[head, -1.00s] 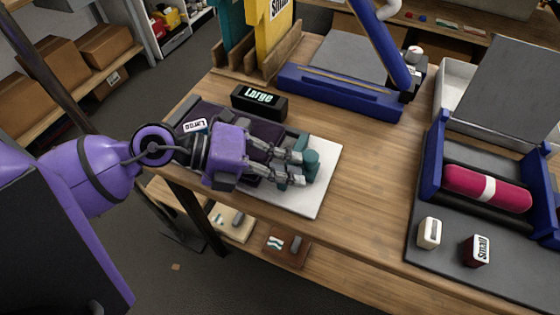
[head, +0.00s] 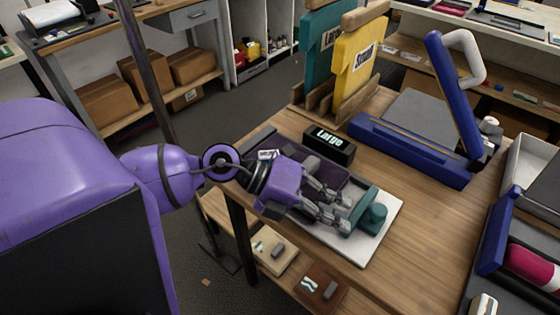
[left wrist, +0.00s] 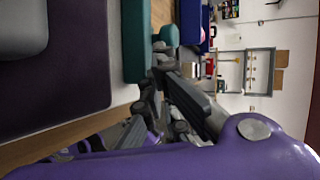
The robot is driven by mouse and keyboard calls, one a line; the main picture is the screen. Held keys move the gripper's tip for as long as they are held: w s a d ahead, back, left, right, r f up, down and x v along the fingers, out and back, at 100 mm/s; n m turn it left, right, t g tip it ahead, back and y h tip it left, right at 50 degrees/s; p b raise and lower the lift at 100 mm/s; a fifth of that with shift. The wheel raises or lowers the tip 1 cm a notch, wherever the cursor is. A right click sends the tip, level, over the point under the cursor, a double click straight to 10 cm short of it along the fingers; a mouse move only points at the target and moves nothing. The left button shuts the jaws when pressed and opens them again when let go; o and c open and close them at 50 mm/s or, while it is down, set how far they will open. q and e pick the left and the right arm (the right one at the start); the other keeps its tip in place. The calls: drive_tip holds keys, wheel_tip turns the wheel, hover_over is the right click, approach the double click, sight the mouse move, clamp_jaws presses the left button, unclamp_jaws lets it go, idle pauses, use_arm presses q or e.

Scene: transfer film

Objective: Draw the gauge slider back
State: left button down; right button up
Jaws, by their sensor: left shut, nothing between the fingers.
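The gauge is a dark tray (head: 262,138) lying on a white board (head: 384,240). The slider (left wrist: 135,45) and knob (left wrist: 168,36) also show in the left wrist view. My left gripper (head: 345,213) is low over the gauge, shut and empty, with its fingertips at the slider's left side in the head view. I cannot tell whether they touch it. The gripper hides part of the tray. My right gripper is not in view.
A black "Large" display (head: 330,143) stands just behind the gauge. A blue press (head: 410,145) with a raised arm is at the back right, near upright teal (head: 318,55) and yellow (head: 358,65) shirt-shaped boards. Bare wooden tabletop (head: 425,225) lies right of the gauge.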

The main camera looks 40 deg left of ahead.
use_arm(q)
drive_tip(key=v, duration=0.5)
drive_tip(key=shift+s+f, duration=0.3)
drive_tip(key=v, duration=0.5)
drive_tip(key=shift+w+a+r, duration=0.1)
drive_tip(key=shift+a+r, duration=0.05)
drive_tip(key=shift+r, duration=0.15)
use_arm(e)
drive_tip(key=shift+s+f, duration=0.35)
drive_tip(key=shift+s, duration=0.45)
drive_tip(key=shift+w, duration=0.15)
